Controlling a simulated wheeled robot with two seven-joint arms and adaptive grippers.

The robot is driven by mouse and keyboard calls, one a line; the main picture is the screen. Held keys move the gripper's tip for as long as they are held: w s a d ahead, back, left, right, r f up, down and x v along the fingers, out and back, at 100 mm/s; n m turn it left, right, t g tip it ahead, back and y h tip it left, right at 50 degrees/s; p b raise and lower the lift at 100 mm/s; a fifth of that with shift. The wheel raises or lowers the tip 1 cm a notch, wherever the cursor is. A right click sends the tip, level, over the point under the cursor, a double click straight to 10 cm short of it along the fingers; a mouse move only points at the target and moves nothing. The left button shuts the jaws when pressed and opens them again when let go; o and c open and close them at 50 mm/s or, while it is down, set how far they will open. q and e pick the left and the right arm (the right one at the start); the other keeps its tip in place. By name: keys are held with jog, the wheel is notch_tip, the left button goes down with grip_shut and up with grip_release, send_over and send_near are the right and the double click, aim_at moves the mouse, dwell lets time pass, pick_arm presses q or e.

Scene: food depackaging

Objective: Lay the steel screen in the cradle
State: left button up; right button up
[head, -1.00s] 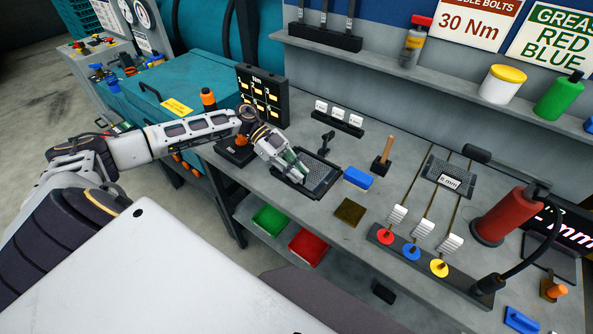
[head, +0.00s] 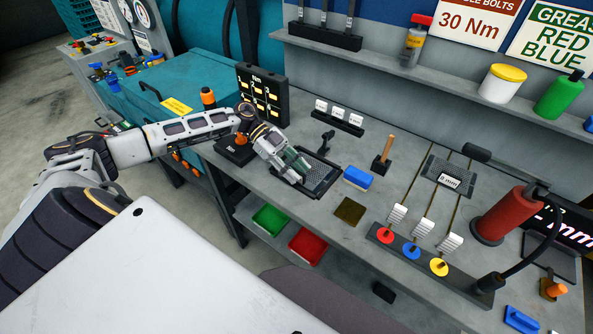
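A dark grey mesh panel, which looks like the steel screen (head: 321,176), lies within a black rectangular frame, which looks like the cradle (head: 325,191), on the bench. My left gripper (head: 300,168) points down over the left part of the frame and covers some of the mesh. Its greenish fingers are close to the mesh. I cannot tell whether they touch it or grip its edge. My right gripper is not in view.
Another mesh plate (head: 450,172) sits over the rods. A black numbered rack (head: 263,96) stands behind my gripper.

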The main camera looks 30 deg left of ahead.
pick_arm(q)
jog(key=b+v, duration=0.2)
jog(key=v, duration=0.8)
jog(key=shift+w+f, duration=0.1)
jog(key=shift+v, duration=0.9)
jog(key=shift+c, duration=0.4)
